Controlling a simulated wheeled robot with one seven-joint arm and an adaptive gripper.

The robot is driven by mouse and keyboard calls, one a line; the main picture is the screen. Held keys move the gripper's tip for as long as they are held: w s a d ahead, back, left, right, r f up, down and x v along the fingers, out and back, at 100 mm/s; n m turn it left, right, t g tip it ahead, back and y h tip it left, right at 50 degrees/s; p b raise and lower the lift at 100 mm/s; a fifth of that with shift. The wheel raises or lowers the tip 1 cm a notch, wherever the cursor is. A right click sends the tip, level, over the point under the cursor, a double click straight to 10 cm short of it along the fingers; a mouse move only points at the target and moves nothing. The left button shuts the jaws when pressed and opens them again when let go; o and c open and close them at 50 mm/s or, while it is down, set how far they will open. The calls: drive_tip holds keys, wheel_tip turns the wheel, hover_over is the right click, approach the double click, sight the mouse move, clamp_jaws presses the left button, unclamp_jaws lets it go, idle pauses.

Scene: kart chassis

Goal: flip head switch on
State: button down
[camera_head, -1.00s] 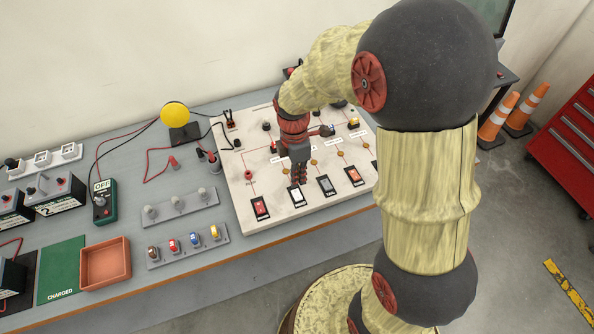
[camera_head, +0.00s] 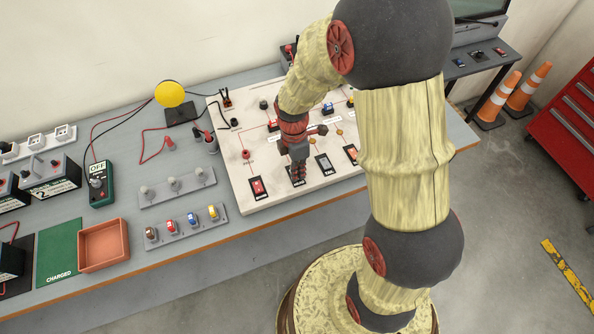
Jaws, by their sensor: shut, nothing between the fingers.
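The white switch board (camera_head: 238,160) lies on the bench with a row of rocker switches along its front edge. A red-lit switch (camera_head: 257,187) is at the left, a greyish one marked TAIL (camera_head: 325,164) is right of centre, and another red one (camera_head: 351,153) is further right. My gripper (camera_head: 298,176) is shut, points down and covers the second switch from the left, likely the head switch. Only the dark lower edge of that switch's plate (camera_head: 297,185) shows. Its rocker position is hidden, and I cannot tell whether the fingertips touch it.
My arm hides the board's right part. Left of the board are a yellow round lamp (camera_head: 170,94), a fuse strip (camera_head: 180,228), a green meter (camera_head: 101,183) and an orange tray (camera_head: 104,247). Orange cones (camera_head: 510,92) and a red cabinet (camera_head: 570,120) stand on the right.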

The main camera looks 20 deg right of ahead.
drive_tip(key=shift+s+f, duration=0.1)
drive_tip(key=shift+f, duration=0.15)
drive_tip(key=shift+r, duration=0.1)
drive_tip(key=shift+w+r+p, duration=0.25)
drive_tip(key=shift+w+p, duration=0.05)
drive_tip(key=shift+w, duration=0.45)
drive_tip(key=shift+r, duration=0.2)
wheel_tip(320, 180, up, 14)
drive_tip(key=s+p, duration=0.1)
drive_tip(key=p, duration=0.3)
drive_tip(key=shift+s+f+p, duration=0.25)
drive_tip(key=shift+s+p, duration=0.1)
drive_tip(key=shift+p, duration=0.05)
